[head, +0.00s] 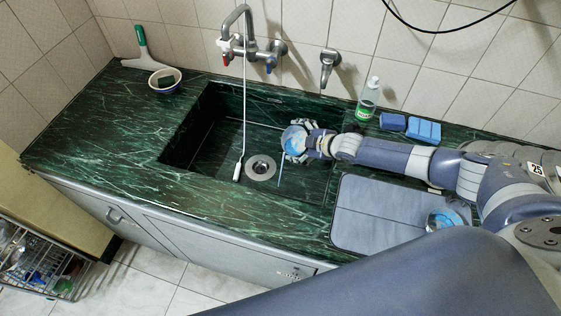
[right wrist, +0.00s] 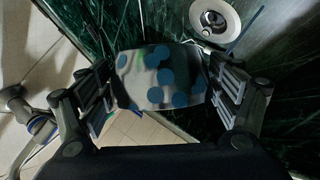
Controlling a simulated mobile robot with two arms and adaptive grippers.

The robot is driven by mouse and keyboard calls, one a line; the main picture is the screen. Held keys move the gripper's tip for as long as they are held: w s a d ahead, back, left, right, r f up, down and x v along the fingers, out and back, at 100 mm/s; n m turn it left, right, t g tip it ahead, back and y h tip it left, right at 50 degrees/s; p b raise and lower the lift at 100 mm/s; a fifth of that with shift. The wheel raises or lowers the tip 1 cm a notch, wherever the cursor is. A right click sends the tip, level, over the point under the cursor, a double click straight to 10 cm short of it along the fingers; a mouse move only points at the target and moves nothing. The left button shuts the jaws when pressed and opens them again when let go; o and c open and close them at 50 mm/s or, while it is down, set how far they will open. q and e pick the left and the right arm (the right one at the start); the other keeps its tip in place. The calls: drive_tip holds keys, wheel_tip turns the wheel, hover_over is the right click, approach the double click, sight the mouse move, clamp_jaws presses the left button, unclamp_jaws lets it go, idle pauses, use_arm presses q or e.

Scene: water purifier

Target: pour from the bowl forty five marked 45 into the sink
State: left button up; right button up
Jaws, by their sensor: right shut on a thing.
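My right gripper (head: 299,141) is over the right part of the dark green sink (head: 215,140), shut on a small bowl (head: 292,139). In the right wrist view, the bowl (right wrist: 160,78) is pale with blue dots and sits between the two fingers (right wrist: 165,90). It looks tilted. A thin light-blue streak (head: 280,172) runs down below it into the sink, right of the drain (head: 260,167); the streak also shows in the right wrist view (right wrist: 246,30). No number is readable on this bowl. My left gripper is not in view.
Another bowl (head: 441,219) stands on the grey mat (head: 385,215) right of the sink. A tag reading 25 (head: 538,170) is at the right. A soap bottle (head: 367,100), blue sponges (head: 424,131) and the faucet (head: 240,48) are behind. The left counter is mostly clear.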

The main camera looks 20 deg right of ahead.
drive_tip(key=shift+s+a+f, duration=0.1)
drive_tip(key=shift+f, duration=0.05)
drive_tip(key=shift+f+h+p, duration=0.15)
drive_tip(key=shift+h+p, duration=0.25)
drive_tip(key=shift+s+a+f+n+t+h, duration=0.1)
drive_tip(key=shift+a+f+n+t+h, duration=0.15)
drive_tip(key=shift+n+h, duration=0.2)
idle(0.7)
drive_tip(key=shift+a+r+n+t+h+b, duration=0.15)
drive_tip(key=shift+r+n+t+h+b, duration=0.2)
drive_tip(key=shift+n, duration=0.1)
idle(0.8)
drive_tip(key=shift+s+a+r+n+t+h+b, duration=0.2)
drive_tip(key=shift+s+a+n+t+h+b, duration=0.1)
drive_tip(key=shift+a+n+h+b, duration=0.25)
idle(0.8)
